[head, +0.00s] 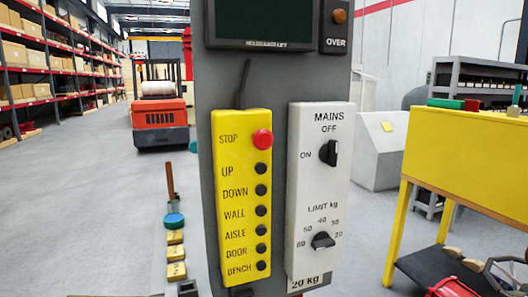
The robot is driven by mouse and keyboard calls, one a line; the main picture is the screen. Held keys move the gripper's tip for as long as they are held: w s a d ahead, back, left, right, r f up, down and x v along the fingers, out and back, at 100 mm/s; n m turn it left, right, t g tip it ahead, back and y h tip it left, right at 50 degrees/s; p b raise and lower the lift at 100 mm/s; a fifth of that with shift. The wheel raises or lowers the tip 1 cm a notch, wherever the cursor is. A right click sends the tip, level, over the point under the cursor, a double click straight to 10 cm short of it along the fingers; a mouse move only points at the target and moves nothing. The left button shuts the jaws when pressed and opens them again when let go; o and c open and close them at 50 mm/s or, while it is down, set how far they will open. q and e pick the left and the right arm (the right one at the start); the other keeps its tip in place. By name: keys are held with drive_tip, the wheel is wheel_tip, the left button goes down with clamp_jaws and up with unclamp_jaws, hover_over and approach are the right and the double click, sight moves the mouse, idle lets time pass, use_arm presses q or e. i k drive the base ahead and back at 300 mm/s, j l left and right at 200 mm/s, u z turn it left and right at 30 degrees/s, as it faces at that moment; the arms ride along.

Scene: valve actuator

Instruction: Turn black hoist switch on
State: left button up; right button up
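The black MAINS switch knob (329,152) sits on the upper part of a white control box (303,190) on a grey post. Its raised grip stands about vertical, toward the word OFF above it; the word ON is to its left. Lower on the same box is a black LIMIT kg knob (322,241) with marks from 60 to 20, and a 20 kg label at the bottom. Neither of my grippers is in the head view.
A yellow pendant (228,165) with a red STOP button (262,139) and several black buttons hangs left of the box. A dark display (264,20) and orange OVER lamp (340,16) are above. A yellow bench (470,160) stands right; open floor lies left.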

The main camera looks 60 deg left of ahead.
sight(328, 153)
drive_tip(key=u, duration=1.45)
